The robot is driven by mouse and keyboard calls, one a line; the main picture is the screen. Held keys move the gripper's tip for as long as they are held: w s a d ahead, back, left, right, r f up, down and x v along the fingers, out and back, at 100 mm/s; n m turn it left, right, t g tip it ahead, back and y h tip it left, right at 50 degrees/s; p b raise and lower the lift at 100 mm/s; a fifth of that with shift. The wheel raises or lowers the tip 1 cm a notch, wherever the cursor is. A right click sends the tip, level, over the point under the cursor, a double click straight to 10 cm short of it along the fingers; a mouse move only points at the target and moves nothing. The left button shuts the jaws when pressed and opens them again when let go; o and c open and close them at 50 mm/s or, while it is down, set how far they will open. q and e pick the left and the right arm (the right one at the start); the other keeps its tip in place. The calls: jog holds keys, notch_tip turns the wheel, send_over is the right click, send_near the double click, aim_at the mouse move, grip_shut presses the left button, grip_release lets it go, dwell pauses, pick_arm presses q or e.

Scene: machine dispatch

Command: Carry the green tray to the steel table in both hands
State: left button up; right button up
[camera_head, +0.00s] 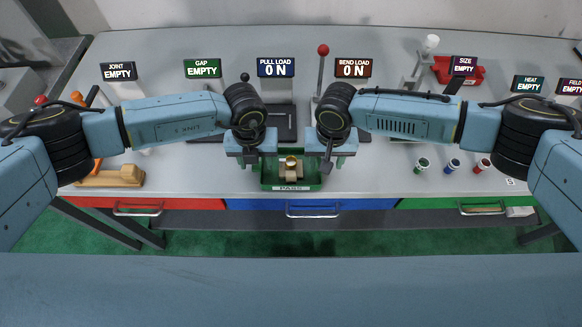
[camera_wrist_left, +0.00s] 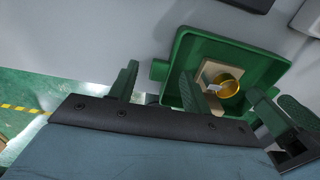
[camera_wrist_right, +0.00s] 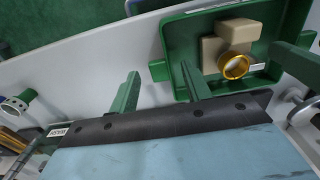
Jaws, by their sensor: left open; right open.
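The green tray (camera_head: 268,186) lies on the grey workbench at its front edge, in the middle of the head view. It holds a beige block (camera_head: 283,172) with a gold ring (camera_head: 291,161). My left gripper (camera_head: 250,160) is open at the tray's left side. In the left wrist view the tray (camera_wrist_left: 213,38) has a side tab (camera_wrist_left: 159,70) that shows between the left fingers. My right gripper (camera_head: 332,158) is open at the tray's right side. In the right wrist view a tab (camera_wrist_right: 158,70) shows between its fingers. I cannot tell whether any finger touches the tray.
Behind the tray stand a pull load display (camera_head: 276,67) and a bend load display (camera_head: 353,67). Several small cups, including a blue one (camera_head: 452,165), stand at the right. A wooden piece (camera_head: 112,177) lies at the left. Drawers (camera_head: 312,205) run below the bench edge, above green floor.

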pick_arm(q)
jog(key=shift+f, duration=0.4)
pick_arm(e)
jog(key=shift+f, duration=0.4)
pick_arm(q)
grip_shut()
pick_arm(e)
grip_shut()
